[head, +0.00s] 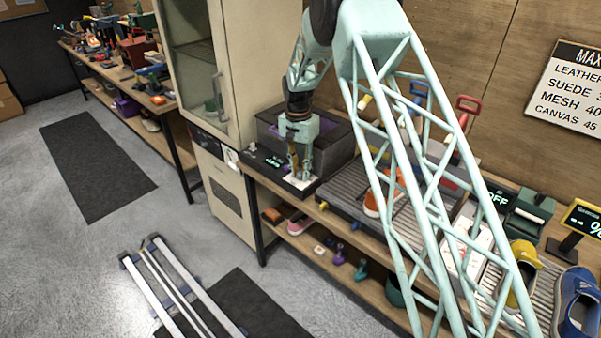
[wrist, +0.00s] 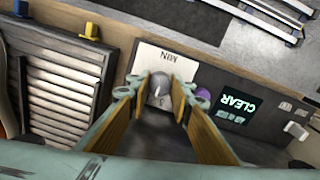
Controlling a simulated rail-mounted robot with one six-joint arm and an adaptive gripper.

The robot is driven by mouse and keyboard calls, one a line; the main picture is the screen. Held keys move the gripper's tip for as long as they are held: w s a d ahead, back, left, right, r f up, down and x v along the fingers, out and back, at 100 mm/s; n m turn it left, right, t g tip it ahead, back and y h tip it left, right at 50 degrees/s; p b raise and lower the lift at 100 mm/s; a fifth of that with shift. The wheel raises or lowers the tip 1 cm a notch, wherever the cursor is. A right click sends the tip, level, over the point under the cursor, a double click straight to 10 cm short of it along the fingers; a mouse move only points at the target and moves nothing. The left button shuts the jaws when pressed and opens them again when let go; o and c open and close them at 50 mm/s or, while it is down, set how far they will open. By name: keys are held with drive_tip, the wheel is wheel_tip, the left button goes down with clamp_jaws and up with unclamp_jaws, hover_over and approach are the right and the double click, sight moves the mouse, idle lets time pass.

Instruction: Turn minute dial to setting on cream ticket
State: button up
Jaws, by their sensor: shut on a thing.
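The minute dial (wrist: 159,88) is a small grey knob on a white plate marked MIN (wrist: 165,60), on a dark control panel. In the wrist view, my gripper (wrist: 160,92) has one finger on each side of the knob and is shut on it. In the head view, my gripper (head: 300,174) points down at the panel, and its fingers hide the dial. The panel's display (wrist: 237,105) reads CLEAR, upside down in the wrist view. I cannot make out a cream ticket or its setting in either view.
A purple button (wrist: 203,95) sits between dial and display. A ribbed grey tray (wrist: 62,90) lies beside the panel. A dark bin (head: 335,140) stands close behind my gripper, with a tall cream cabinet (head: 243,60) to the left. A wall sign (head: 568,90) lists shoe materials.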

sight(300, 172)
drive_tip(key=shift+w+m, duration=0.1)
drive_tip(key=shift+m, duration=1.8)
drive_tip(key=o, duration=0.6)
drive_tip(key=shift+r, duration=0.15)
wheel_tip(300, 172, up, 12)
drive_tip(key=shift+w+a, duration=0.1)
